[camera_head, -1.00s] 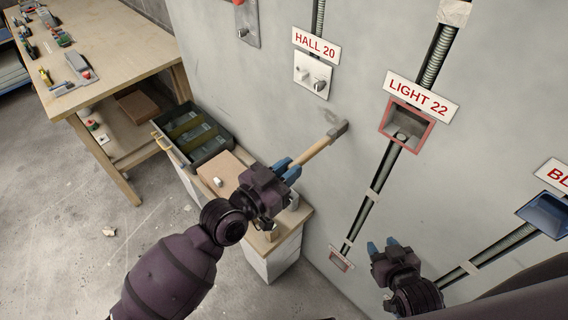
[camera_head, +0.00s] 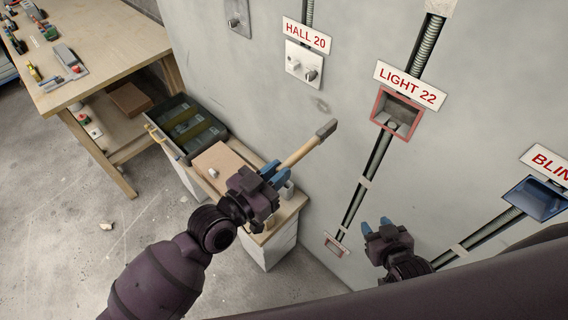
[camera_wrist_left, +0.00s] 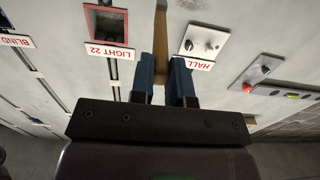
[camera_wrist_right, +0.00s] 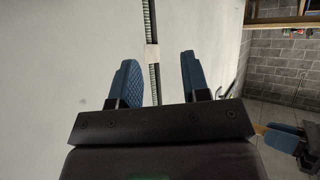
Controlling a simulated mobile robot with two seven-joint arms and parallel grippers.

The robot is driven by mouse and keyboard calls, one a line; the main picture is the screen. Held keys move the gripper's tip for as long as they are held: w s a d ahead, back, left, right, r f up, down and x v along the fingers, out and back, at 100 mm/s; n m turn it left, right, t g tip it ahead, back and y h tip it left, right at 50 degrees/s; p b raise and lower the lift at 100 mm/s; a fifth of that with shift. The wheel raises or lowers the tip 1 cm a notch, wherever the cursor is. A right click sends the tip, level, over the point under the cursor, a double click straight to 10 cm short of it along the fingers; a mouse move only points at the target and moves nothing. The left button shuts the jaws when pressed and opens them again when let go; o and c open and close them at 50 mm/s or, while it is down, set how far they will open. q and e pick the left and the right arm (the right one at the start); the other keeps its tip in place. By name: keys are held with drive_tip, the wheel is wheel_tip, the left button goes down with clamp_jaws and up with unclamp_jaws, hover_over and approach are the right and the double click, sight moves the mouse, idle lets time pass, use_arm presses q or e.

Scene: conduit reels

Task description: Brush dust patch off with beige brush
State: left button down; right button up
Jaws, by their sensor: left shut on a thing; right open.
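The beige brush (camera_head: 298,154) has a long wooden handle and a dark grey head, which points up and right toward the wall. My left gripper (camera_head: 275,173) is shut on its handle, which also shows between the fingers in the left wrist view (camera_wrist_left: 159,35). A faint grey dust patch (camera_head: 320,104) is on the wall below the HALL 20 plate. The brush head is just below the patch in the head view; whether it touches the wall I cannot tell. My right gripper (camera_head: 377,228) is open and empty near the wall at lower right; its spread fingers show in the right wrist view (camera_wrist_right: 157,80).
On the wall are the HALL 20 switch plate (camera_head: 304,63), the red-framed LIGHT 22 box (camera_head: 377,116), a blue box (camera_head: 538,199) and conduits. A low cabinet with a dark tray (camera_head: 151,120) stands below my left arm. A workbench (camera_head: 100,78) is at left.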

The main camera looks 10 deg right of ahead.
use_arm(q)
drive_tip(key=v, duration=0.6)
drive_tip(key=shift+p, duration=0.3)
use_arm(e)
drive_tip(key=shift+s+r, duration=0.15)
drive_tip(key=shift+r, duration=0.2)
drive_tip(key=shift+s+d+f, duration=0.1)
drive_tip(key=shift+s+f, duration=0.15)
drive_tip(key=shift+s, duration=0.05)
